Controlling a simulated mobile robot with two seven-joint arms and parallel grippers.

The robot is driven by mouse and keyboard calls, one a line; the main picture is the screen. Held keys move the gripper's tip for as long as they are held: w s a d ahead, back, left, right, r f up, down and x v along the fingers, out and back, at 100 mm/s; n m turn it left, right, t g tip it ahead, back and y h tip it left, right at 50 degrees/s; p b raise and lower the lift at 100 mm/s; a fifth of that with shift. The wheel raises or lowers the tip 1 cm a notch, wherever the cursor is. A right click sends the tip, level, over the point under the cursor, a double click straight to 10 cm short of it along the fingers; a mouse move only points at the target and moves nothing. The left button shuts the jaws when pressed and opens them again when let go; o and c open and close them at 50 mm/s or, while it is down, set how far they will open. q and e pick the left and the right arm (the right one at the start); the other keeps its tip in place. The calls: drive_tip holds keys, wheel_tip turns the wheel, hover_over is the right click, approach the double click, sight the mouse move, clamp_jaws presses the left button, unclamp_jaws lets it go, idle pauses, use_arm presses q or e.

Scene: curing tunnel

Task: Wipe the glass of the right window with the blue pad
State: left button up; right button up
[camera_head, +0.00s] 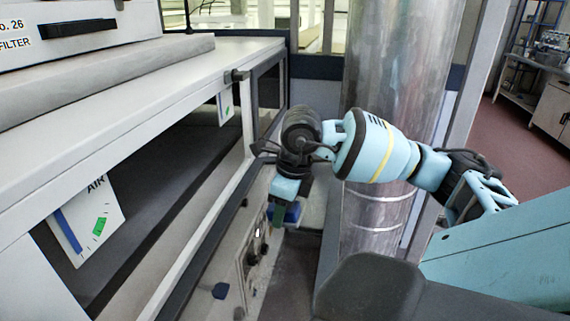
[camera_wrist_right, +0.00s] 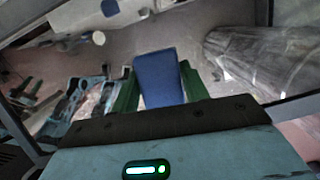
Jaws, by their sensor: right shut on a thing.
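My right gripper (camera_head: 285,212) hangs down beside the front of the long white machine. In the right wrist view its two green fingers (camera_wrist_right: 160,82) are shut on the blue pad (camera_wrist_right: 160,70), one on each side. The pad also shows as a small blue patch in the head view (camera_head: 293,212), partly hidden by the gripper. The right window (camera_head: 268,98) is a dark pane at the far end of the machine's side, above the pad in the picture. The pad looks apart from the glass. My left gripper is out of view.
A dark window opening (camera_head: 165,190) with an air gauge card (camera_head: 85,225) is nearer on the left. A latch (camera_head: 236,75) sits on the frame. A large metal duct (camera_head: 385,130) stands close behind my right arm. A panel with knobs (camera_head: 255,260) is below.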

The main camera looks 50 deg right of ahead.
sight(271, 251)
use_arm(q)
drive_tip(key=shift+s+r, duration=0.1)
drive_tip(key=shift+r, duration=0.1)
use_arm(e)
drive_tip(key=shift+s+a, duration=0.45)
drive_tip(key=shift+a, duration=0.4)
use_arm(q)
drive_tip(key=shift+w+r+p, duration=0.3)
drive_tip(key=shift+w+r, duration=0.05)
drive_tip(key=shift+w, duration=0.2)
use_arm(e)
drive_tip(key=shift+s+a+f, duration=0.1)
drive_tip(key=shift+s+a, duration=0.35)
drive_tip(key=shift+a, duration=0.3)
drive_tip(key=shift+s+a+f, duration=0.1)
drive_tip(key=shift+s+a, duration=0.3)
drive_tip(key=shift+a, duration=0.35)
drive_tip(key=shift+a, duration=0.1)
drive_tip(key=shift+s+a+p, duration=0.15)
drive_tip(key=shift+s+a, duration=0.15)
drive_tip(key=shift+a, duration=0.25)
drive_tip(key=shift+s+a+p, duration=0.15)
drive_tip(key=shift+s+a, duration=0.15)
drive_tip(key=shift+a, duration=0.2)
drive_tip(key=shift+s+a, duration=0.2)
drive_tip(key=shift+a, duration=0.2)
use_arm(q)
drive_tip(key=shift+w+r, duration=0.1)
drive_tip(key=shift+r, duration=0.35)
